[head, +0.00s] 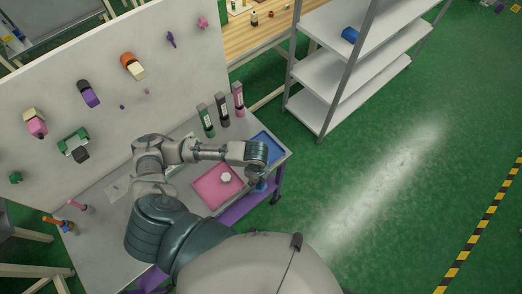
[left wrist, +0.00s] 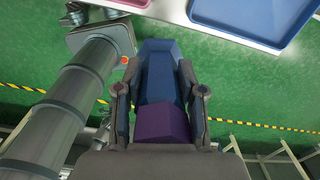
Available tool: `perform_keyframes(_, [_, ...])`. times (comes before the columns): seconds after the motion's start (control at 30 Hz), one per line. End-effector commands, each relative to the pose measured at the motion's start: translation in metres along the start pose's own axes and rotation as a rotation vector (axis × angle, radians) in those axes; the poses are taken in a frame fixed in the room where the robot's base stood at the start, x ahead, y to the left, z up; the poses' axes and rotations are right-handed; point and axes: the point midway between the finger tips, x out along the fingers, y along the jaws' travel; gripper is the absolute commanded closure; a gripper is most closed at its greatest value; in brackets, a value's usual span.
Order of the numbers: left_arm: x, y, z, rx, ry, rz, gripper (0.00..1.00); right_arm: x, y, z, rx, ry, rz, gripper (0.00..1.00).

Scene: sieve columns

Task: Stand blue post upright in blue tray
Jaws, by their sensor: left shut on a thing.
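My left gripper (left wrist: 160,76) is shut on the blue post (left wrist: 163,65), its fingers on both sides of it. The post has a purple section (left wrist: 162,124) at the end toward the palm. In the head view a bit of blue (head: 261,187) shows below my wrist, by the table's front edge; most of the grip is hidden there. The blue tray (head: 268,141) lies on the table's right end, partly behind my arm. It also shows at the top of the left wrist view (left wrist: 282,36), apart from the post. My right gripper is not in view.
A pink tray (head: 208,199) holding a white round piece (head: 226,177) lies left of the blue tray. Green (head: 206,121), dark (head: 222,110) and pink (head: 238,99) posts stand behind. A pegboard (head: 110,60) backs the table; a grey shelf (head: 335,75) stands behind right.

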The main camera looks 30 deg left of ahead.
Motion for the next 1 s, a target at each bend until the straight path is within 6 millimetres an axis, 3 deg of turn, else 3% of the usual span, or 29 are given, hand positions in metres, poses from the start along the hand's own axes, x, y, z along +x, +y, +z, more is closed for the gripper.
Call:
perform_keyframes(0.1, [-0.001,0.016,-0.005,0.155,0.012,-0.001,1.0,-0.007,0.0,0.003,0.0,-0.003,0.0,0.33])
perform_keyframes(0.23, [0.001,0.013,0.001,0.216,0.012,-0.003,1.0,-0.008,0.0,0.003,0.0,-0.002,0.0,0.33])
perform_keyframes(0.7, [0.014,-0.078,0.088,0.215,0.013,-0.005,1.0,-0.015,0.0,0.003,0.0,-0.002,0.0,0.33])
perform_keyframes(1.0, [0.024,-0.095,0.103,0.22,0.015,-0.003,1.0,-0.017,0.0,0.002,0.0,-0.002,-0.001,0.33])
